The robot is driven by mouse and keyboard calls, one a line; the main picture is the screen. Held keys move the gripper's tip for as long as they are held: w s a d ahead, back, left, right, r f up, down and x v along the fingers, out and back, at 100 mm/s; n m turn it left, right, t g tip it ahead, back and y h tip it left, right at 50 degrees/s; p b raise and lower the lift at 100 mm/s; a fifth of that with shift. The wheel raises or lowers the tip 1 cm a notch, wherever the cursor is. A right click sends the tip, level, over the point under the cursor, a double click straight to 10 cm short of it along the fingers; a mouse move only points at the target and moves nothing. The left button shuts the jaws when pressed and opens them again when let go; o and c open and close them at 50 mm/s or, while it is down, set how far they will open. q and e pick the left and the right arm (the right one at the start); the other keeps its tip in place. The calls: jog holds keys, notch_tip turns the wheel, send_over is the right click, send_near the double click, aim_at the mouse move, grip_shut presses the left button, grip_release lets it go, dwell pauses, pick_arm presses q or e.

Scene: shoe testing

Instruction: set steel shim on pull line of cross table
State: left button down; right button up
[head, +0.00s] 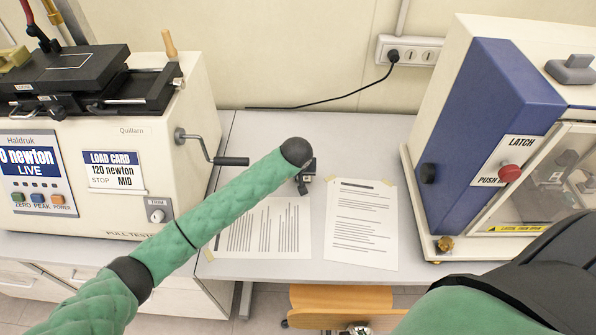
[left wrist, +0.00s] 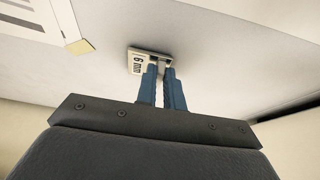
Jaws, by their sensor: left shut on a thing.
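The steel shim (left wrist: 136,62) is a small light plate marked "6 mm" in the left wrist view. My left gripper (left wrist: 160,70) is shut on it with its two blue fingers. In the head view my left gripper (head: 306,176) hangs over the middle of the bench, mostly hidden behind my green arm, and I cannot make out the shim there. The black cross table (head: 95,68) sits on top of the pull tester at the left, well away from the gripper. A thin pale outline (head: 70,60) marks its top; I cannot tell which part is the pull line.
The cream pull tester (head: 150,135) has a crank handle (head: 230,161) jutting right and a wooden-handled lever (head: 169,44) on top. Printed sheets (head: 362,222) lie taped on the grey bench (head: 300,125). A blue and cream machine (head: 480,110) stands at right. A wooden stool (head: 340,297) is in front.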

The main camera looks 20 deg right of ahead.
pick_arm(q)
jog(key=shift+f+b, duration=0.2)
jog(key=shift+b, duration=0.1)
jog(key=c, duration=1.5)
grip_release()
jog(key=shift+r, duration=0.1)
